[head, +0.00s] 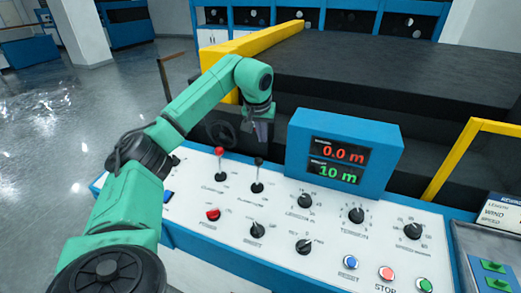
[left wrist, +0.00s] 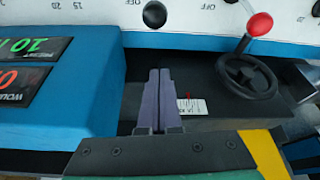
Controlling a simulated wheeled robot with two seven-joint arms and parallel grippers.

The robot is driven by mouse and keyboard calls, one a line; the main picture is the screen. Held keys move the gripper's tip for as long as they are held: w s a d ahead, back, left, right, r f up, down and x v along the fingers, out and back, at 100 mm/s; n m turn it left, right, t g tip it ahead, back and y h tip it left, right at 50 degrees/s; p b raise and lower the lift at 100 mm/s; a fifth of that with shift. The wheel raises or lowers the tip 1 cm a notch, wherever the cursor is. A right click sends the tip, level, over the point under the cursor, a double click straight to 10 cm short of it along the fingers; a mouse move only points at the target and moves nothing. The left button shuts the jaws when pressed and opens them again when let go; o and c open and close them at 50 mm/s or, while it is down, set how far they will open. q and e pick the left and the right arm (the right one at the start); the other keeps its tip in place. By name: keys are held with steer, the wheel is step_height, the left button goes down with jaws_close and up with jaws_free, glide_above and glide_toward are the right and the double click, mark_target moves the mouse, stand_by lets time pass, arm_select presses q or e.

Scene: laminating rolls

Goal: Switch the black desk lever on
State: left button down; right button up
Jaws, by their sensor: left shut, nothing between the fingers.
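The black desk lever (head: 258,174) stands on the white control panel, its knob up and its shaft close to upright. In the left wrist view its black knob (left wrist: 154,14) shows at the top edge, and most of its shaft is hidden. The red-knobbed lever (head: 220,164) stands to its left and also shows in the left wrist view (left wrist: 259,25). My left gripper (head: 262,138) is above and behind the black lever, apart from it. Its purple fingers (left wrist: 160,72) are shut together with nothing between them. My right gripper is not in view.
A blue display box (head: 383,143) reading 0.0 m and 10 m stands close to the right of my gripper. A dark handwheel (left wrist: 248,77) sits behind the panel. Knobs and buttons, including a tension knob (head: 356,215), cover the panel front.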

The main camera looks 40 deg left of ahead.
arm_select(q)
steer(key=f, duration=0.1)
steer(key=s+f+p, duration=0.1)
steer(key=s+d+f+p, duration=0.1)
steer(key=f, duration=0.1)
steer(key=shift+s+d+f, duration=0.1)
steer(key=shift+s, duration=0.1)
stand_by(0.3)
